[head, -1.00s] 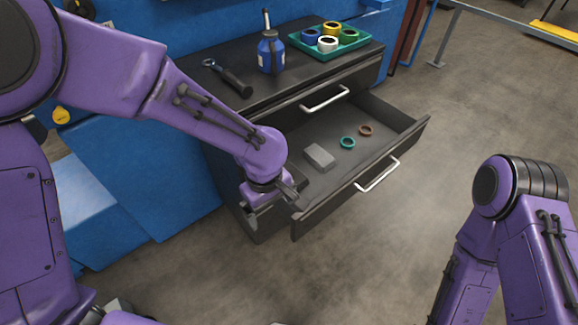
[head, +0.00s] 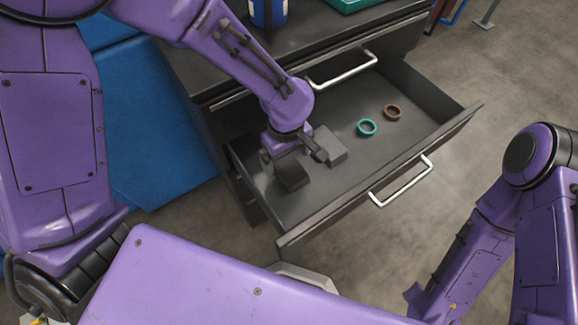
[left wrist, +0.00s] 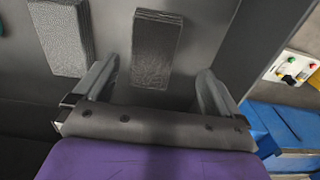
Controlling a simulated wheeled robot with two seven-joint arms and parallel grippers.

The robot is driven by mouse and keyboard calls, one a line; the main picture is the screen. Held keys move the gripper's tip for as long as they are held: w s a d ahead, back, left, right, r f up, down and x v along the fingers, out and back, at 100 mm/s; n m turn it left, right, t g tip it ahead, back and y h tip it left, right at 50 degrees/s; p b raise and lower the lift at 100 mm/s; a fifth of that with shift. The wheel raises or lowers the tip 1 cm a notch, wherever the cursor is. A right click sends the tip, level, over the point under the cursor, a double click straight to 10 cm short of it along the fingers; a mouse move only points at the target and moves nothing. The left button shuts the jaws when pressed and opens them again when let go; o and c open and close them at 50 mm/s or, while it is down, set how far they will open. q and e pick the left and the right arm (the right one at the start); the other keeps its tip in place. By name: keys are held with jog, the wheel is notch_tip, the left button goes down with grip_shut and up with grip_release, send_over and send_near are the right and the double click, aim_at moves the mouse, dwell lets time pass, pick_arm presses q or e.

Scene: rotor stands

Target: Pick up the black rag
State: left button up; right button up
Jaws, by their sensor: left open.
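The black rag (head: 292,176), a dark folded block, lies on the drawer floor, close under my left gripper (head: 293,158). In the left wrist view, the black rag (left wrist: 156,48) shows whole, ahead of the left gripper (left wrist: 158,88) and roughly between the lines of its two fingers. The fingers are spread wide with nothing between them. A lighter grey folded rag or block (head: 329,147) lies beside it, to the right in the head view and at upper left in the left wrist view (left wrist: 61,36). My right arm shows in the head view, but its gripper does not.
The open drawer (head: 450,125) has walls around the rags and a front handle (head: 400,182). A teal ring (head: 366,128) and a brown ring (head: 393,112) lie farther right in it. The cabinet top (head: 330,38) overhangs behind, with a blue bottle (head: 268,10) on it.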

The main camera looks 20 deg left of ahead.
aim_at(288, 167)
pick_arm(q)
jog(key=f, duration=0.3)
jog(key=w+f+b, duration=0.1)
jog(key=f, duration=0.2)
jog(key=shift+w, duration=0.15)
jog(key=c, duration=1.1)
